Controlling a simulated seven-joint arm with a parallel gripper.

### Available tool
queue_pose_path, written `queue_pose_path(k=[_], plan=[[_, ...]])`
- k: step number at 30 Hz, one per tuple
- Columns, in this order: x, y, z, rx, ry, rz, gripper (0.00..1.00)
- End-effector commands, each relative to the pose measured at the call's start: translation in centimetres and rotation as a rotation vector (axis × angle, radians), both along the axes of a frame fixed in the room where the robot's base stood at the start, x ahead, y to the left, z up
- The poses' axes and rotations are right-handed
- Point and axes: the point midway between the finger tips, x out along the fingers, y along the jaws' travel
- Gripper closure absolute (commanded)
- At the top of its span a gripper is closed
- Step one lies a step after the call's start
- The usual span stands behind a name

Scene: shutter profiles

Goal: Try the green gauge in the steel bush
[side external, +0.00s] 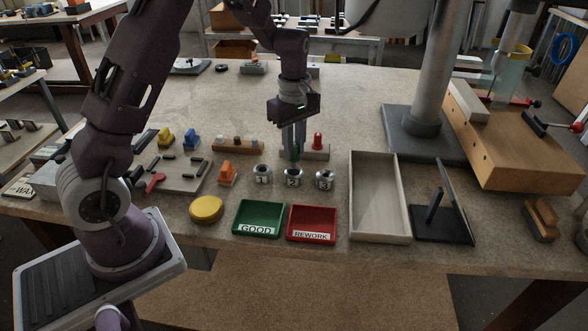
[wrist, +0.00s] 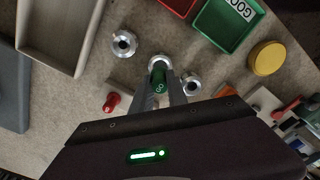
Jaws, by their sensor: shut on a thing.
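Three steel bushes stand in a row, marked 1 (side external: 263,174), 2 (side external: 293,178) and 3 (side external: 324,181). My gripper (side external: 294,154) points down just behind bush 2 in the side view. It is shut on the green gauge (wrist: 159,80), whose upper part shows between the fingers in the wrist view. There the gauge overlaps the near edge of the middle bush (wrist: 158,60). The gauge's lower end is hidden in the wrist view, and I see no part of it inside a bush. A red gauge (side external: 318,140) stands upright on the pale rack (side external: 319,154).
The green GOOD tray (side external: 258,218) and red REWORK tray (side external: 311,222) lie in front of the bushes. A long open grey tray (side external: 379,190) is at right. An orange piece (side external: 228,173) and a yellow round lid (side external: 206,208) are at left. The bench behind is mostly clear.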

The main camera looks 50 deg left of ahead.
Motion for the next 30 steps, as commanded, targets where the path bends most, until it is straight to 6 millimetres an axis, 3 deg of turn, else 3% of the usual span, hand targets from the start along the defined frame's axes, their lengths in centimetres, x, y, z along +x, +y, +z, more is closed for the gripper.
queue_pose_path(k=[15,30], plan=[[0.0,0.0,2.5,0.000,0.000,-0.001,1.00],[0.0,0.0,2.5,0.000,0.000,0.000,1.00]])
